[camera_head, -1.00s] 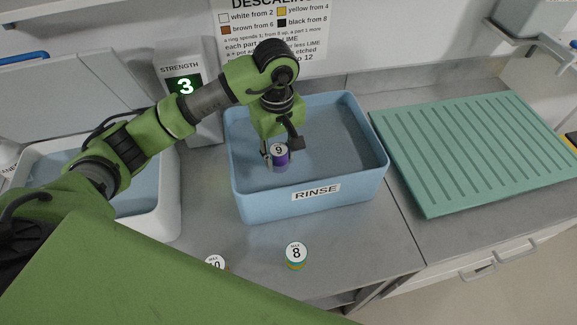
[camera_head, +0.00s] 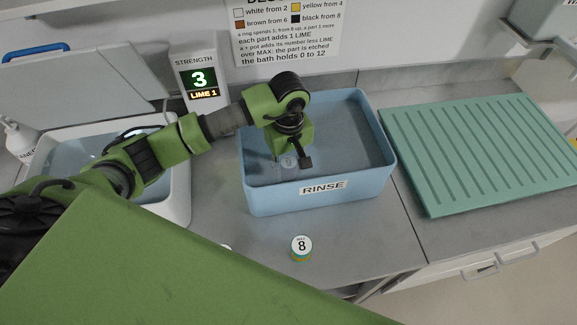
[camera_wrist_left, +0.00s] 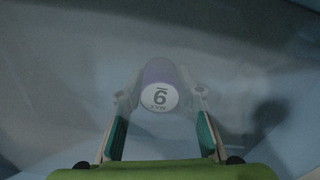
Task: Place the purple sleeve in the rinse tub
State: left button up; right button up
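The purple sleeve (camera_wrist_left: 158,72) has a round white label with a 9, upside down in the left wrist view. My right gripper is not in view.
A round piece labelled 8 (camera_head: 301,247) stands on the counter before the tub. A white basin (camera_head: 180,200) is at left, below a display (camera_head: 200,80) reading 3 and LIME 1. A green ribbed drainboard (camera_head: 480,150) is at right, empty.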

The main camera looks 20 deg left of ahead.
aim_at(289, 161)
pick_arm(q)
jog(key=shift+o, duration=0.3)
jog(key=shift+r, duration=0.15)
jog(key=shift+w+r, duration=0.1)
jog(key=shift+r, duration=0.15)
notch_tip(289, 161, up, 11)
jog(key=b, duration=0.3)
jog(key=shift+f+b, duration=0.2)
jog(key=shift+b, duration=0.2)
jog(key=shift+r, duration=0.45)
